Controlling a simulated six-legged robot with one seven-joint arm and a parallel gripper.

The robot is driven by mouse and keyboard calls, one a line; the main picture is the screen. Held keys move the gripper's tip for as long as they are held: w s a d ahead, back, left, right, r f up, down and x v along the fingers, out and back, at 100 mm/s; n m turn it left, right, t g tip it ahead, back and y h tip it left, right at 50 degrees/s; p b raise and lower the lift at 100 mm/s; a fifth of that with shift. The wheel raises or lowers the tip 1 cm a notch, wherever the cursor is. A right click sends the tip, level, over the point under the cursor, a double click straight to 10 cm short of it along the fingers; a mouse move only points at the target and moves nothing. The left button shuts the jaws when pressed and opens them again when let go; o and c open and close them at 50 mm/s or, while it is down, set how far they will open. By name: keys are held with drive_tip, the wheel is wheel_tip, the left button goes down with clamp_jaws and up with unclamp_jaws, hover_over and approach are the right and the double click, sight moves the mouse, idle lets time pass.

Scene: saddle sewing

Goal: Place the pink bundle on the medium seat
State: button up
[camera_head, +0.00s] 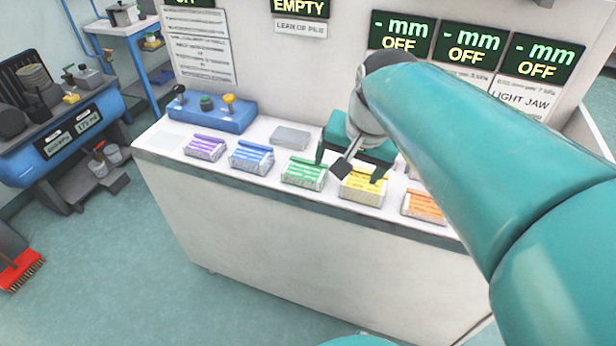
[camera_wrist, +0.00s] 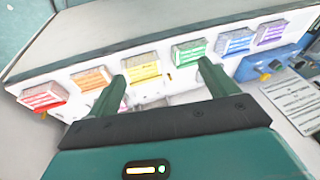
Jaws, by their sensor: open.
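My gripper (camera_head: 360,172) is open above the white counter, near the yellow bundle. In the wrist view its two fingers (camera_wrist: 162,78) stand wide apart, with the yellow bundle beyond them. I cannot clearly make out a pink bundle. A small pinkish patch (camera_wrist: 123,104) shows beside the left finger in the wrist view, mostly hidden, and I cannot tell what it is. No seat is clearly recognisable as the medium one. A flat grey block (camera_head: 291,137) lies on the counter behind the green bundle, and I cannot tell whether it is a seat.
A row along the counter (camera_head: 300,215) holds purple (camera_head: 205,147), blue (camera_head: 251,157), green (camera_head: 303,172), yellow (camera_head: 362,186), orange (camera_head: 424,206) and red (camera_wrist: 43,96) bundles. A blue control box (camera_head: 212,110) with knobs stands at the left. A display wall rises behind.

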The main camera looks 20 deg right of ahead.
drive_tip(key=s+a+f+n+t, duration=0.1)
drive_tip(key=s+a+f+n, duration=0.2)
drive_tip(key=s+a+n, duration=0.4)
drive_tip(key=shift+s+t, duration=0.2)
drive_tip(key=shift+t, duration=0.1)
idle(0.8)
